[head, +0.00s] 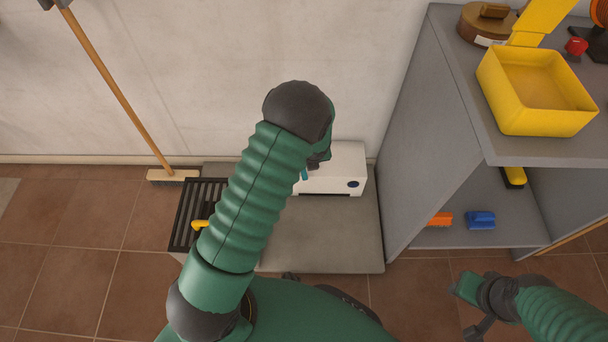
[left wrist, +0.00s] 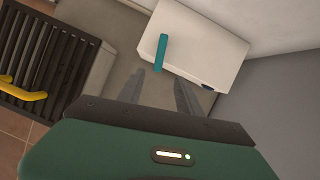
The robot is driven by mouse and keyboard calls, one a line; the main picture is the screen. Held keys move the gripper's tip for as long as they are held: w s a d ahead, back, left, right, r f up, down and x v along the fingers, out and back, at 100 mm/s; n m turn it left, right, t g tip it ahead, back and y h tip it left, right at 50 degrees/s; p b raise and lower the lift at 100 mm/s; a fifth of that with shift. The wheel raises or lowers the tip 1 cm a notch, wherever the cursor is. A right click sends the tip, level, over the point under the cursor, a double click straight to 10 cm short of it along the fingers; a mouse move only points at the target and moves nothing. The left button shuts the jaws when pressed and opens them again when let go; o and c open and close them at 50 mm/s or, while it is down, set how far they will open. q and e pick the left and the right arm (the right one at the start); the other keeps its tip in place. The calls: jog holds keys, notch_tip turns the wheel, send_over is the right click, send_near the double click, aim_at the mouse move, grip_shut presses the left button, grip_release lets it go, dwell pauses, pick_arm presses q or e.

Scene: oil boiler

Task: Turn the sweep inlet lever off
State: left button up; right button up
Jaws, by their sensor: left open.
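A white box (head: 345,172) sits on the grey base against the wall. A teal lever (left wrist: 160,52) stands out from the white box (left wrist: 205,45) in the left wrist view; in the head view only a sliver of the lever (head: 304,174) shows beside my left arm. My left gripper (left wrist: 158,77) is open and empty, its fingers pointing toward the box, with the lever just beyond the fingertips and roughly between them. In the head view my left forearm hides most of this gripper. My right gripper (head: 476,303) is low at the right; its fingers are unclear.
A black slatted grate (head: 203,186) with a yellow handle (head: 199,225) is left of the white box. A grey shelf unit (head: 430,145) stands close on the right, with a yellow bin (head: 540,95) on top. A broom (head: 172,176) leans against the wall.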

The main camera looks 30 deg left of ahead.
pick_arm(q)
jog(key=b+x, duration=0.7)
jog(key=x, duration=0.7)
jog(key=shift+f, duration=0.35)
jog(key=shift+r, duration=0.1)
grip_shut()
dwell(0.3)
